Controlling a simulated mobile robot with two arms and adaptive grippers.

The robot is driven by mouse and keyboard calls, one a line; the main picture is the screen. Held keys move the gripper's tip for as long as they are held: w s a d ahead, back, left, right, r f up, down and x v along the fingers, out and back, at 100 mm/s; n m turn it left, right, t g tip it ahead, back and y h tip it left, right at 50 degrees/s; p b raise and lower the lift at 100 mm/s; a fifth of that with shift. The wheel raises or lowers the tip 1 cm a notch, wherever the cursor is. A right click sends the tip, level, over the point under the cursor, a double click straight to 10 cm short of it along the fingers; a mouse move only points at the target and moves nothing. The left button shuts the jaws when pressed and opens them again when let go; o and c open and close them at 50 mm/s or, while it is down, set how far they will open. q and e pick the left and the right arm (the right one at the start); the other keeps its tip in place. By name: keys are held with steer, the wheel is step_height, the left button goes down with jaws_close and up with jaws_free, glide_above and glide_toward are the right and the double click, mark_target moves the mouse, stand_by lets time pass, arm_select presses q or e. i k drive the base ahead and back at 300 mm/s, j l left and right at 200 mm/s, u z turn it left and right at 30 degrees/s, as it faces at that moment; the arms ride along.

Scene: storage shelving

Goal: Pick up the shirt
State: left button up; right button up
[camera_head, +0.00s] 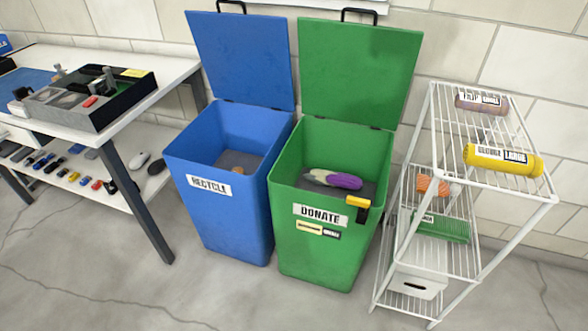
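I cannot tell for sure which thing is the shirt. A purple and grey bundle (343,180), possibly cloth, lies inside the open green bin (288,236) marked DONATE. A yellow roll (503,160) with a label ending in LARGE lies on the top shelf of the white wire rack (540,196). A mauve roll (482,103) with a partly readable label lies behind it. An orange roll (434,186) and a green roll (440,227) lie lower in the rack, partly behind its bars. Neither of my grippers is in view.
An open blue bin (222,222) marked RECYCLE stands left of the green bin. A yellow and black object (358,206) sits at the green bin's front rim. A white table (130,112) holds a black tray (92,101); small items lie below. Floor is clear in front.

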mark_target(530, 165)
steer(key=z, duration=1.4)
steer(key=j, duration=0.2)
steer(key=i+z, duration=0.05)
